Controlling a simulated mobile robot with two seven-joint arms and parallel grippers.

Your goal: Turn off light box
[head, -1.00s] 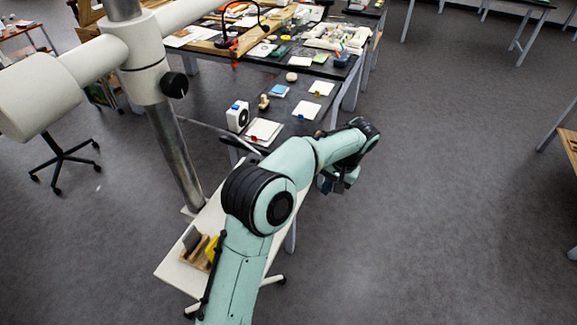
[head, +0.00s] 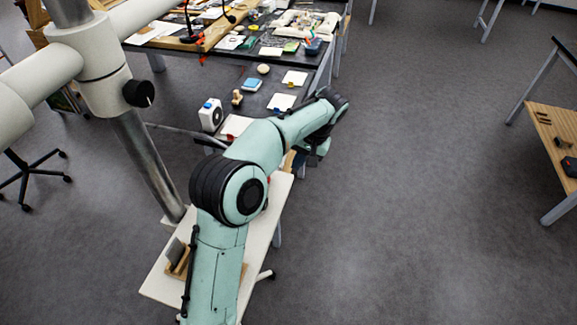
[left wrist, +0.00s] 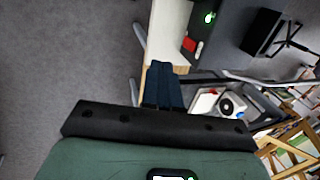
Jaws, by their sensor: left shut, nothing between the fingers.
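I cannot tell for sure which thing is the light box. A small green light (left wrist: 209,17) glows on a dark surface at the top of the left wrist view, near a red item (left wrist: 193,44). My left gripper (head: 316,150) hangs at the end of the mint-green arm, past the right end of a low white table. In the left wrist view its dark blue fingers (left wrist: 163,84) are together and empty, pointing up the picture. They appear apart from any object. My right gripper is out of view.
The white table (head: 160,283) carries a wooden holder (head: 178,262), partly behind my arm. A white box with a round dark dial (head: 211,115) stands on the black table beyond. A thick pole (head: 150,170) rises at left. Grey floor (head: 410,200) at right is open; another table (head: 553,135) stands far right.

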